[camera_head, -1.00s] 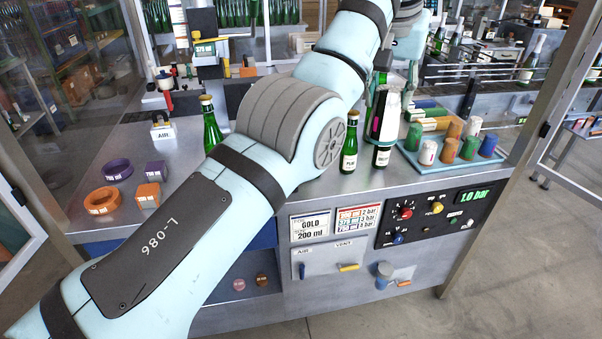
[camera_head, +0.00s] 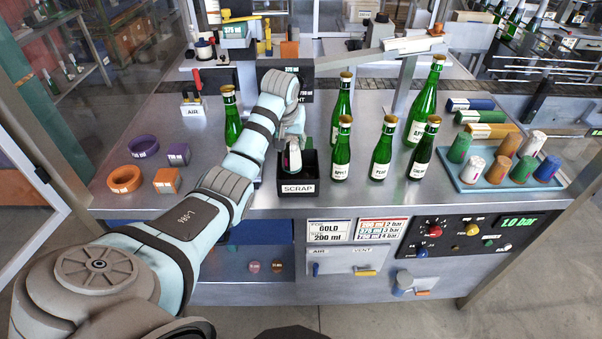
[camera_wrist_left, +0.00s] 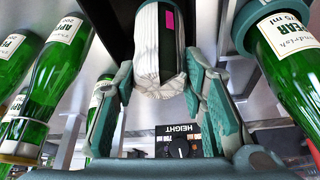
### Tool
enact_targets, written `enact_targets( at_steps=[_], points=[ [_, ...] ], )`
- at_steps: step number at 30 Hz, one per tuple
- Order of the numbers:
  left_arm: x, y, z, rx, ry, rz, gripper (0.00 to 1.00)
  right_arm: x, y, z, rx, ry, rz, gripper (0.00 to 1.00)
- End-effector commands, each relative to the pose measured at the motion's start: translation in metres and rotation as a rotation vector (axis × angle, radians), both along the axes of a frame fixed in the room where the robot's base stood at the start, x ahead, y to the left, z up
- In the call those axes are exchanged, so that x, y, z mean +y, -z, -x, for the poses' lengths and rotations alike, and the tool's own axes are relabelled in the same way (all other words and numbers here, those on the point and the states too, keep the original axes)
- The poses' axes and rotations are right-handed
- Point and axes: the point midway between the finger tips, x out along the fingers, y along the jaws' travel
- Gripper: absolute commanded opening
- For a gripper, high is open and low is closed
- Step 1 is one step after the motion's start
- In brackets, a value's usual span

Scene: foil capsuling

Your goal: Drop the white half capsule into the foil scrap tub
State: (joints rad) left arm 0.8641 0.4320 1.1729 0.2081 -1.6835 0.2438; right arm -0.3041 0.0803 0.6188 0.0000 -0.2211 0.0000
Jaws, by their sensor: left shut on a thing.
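My left gripper (camera_head: 292,140) is over the black scrap tub (camera_head: 297,188), which has a SCRAP label on its front. It is shut on the white half capsule (camera_head: 294,157), which has a pink patch and a dark strip. The capsule appears at the tub's mouth; whether its lower end is inside the rim I cannot tell. In the left wrist view the capsule (camera_wrist_left: 146,45) is between the two teal fingers, its crumpled edge toward the camera. The tub's inside is mostly hidden. My right gripper is not in view.
Several green bottles (camera_head: 382,155) stand close to the right of the tub, and another bottle (camera_head: 231,115) is left of my arm. A blue tray (camera_head: 500,185) of coloured capsules is further right. Orange and purple rings (camera_head: 125,178) lie on the left.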

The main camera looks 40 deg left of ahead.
Motion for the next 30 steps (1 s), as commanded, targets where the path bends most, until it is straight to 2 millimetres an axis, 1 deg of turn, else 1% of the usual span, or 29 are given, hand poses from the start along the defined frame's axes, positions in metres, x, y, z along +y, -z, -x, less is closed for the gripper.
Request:
enact_targets(
  at_steps=[1, 3, 6, 14, 15, 17, 18, 19, 27, 30],
  points=[
    [0.000, 0.008, 0.000, 0.002, 0.000, 0.001, 0.30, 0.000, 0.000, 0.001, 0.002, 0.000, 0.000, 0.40],
    [0.000, 0.017, 0.000, 0.002, 0.000, 0.001, 0.30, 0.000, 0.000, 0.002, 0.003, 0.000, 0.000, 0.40],
    [0.000, 0.025, 0.000, 0.000, 0.000, 0.000, 0.30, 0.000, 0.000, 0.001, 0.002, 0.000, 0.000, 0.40],
    [-0.001, 0.028, 0.000, 0.000, 0.000, 0.000, 0.30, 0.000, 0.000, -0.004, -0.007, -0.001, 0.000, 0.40],
    [-0.001, 0.028, 0.000, 0.000, 0.000, 0.000, 0.43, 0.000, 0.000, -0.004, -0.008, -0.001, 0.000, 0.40],
    [-0.001, 0.028, 0.000, 0.000, 0.000, 0.000, 0.53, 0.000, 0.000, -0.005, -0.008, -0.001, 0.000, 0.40],
    [-0.001, 0.028, -0.001, 0.000, 0.000, 0.000, 0.59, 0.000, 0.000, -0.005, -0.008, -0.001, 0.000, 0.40],
    [-0.001, 0.028, 0.000, 0.000, 0.000, 0.000, 0.62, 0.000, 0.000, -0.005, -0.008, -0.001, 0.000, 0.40],
    [-0.001, 0.027, 0.000, 0.000, 0.000, 0.000, 0.62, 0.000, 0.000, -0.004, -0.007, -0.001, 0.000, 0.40],
    [-0.002, 0.020, 0.002, -0.003, 0.000, -0.001, 0.62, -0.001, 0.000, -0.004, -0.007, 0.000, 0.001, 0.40]
  ],
)
